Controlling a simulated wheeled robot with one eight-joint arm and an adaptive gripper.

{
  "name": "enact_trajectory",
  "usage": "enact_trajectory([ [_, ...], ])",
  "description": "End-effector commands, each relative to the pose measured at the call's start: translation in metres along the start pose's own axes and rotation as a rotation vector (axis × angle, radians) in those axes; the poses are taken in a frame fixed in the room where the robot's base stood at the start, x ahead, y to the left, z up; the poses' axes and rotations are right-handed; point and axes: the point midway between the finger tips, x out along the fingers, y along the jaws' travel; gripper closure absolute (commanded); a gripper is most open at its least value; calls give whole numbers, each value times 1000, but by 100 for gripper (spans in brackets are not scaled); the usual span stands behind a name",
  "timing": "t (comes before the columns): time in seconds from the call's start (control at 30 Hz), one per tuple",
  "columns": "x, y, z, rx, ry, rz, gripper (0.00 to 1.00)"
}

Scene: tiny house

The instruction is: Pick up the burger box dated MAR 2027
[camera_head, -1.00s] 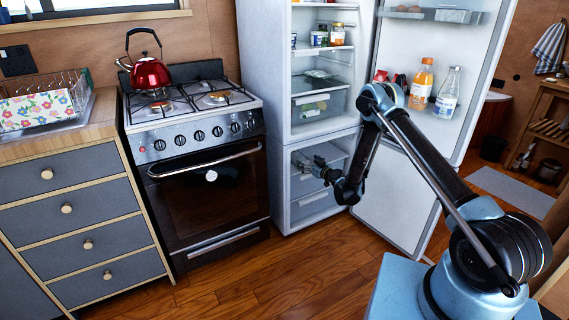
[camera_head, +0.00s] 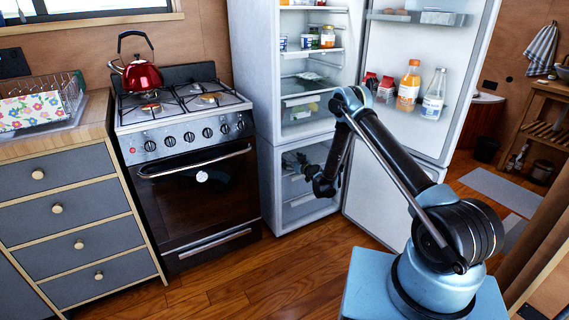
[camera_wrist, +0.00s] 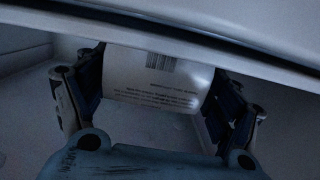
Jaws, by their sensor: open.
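A white box (camera_wrist: 150,90) with a barcode and several lines of small dark text shows in the wrist view. The text is too dim and small to read, so I cannot tell its date or whether it is the burger box. My gripper (camera_wrist: 157,100) is open, with one finger on each side of this box; I cannot tell whether either finger touches it. In the head view my gripper (camera_head: 303,163) is inside the open lower compartment of the fridge (camera_head: 247,130). No box can be made out there; my arm and the dark compartment hide it.
A pale edge crosses the top of the wrist view, close above the box. The stove (camera_head: 190,150) with a red kettle (camera_head: 141,74) is at the left. Wooden floor (camera_head: 250,270) in front is clear.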

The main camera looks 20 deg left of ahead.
Motion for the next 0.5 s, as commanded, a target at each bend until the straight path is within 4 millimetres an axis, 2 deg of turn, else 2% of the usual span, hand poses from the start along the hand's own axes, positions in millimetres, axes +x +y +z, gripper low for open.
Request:
enact_trajectory([
  [0.13,8,8,1,2,0,11,16],
  [0.37,11,0,1,1,0,4,18],
  [0.5,12,-4,1,0,0,0,50],
])
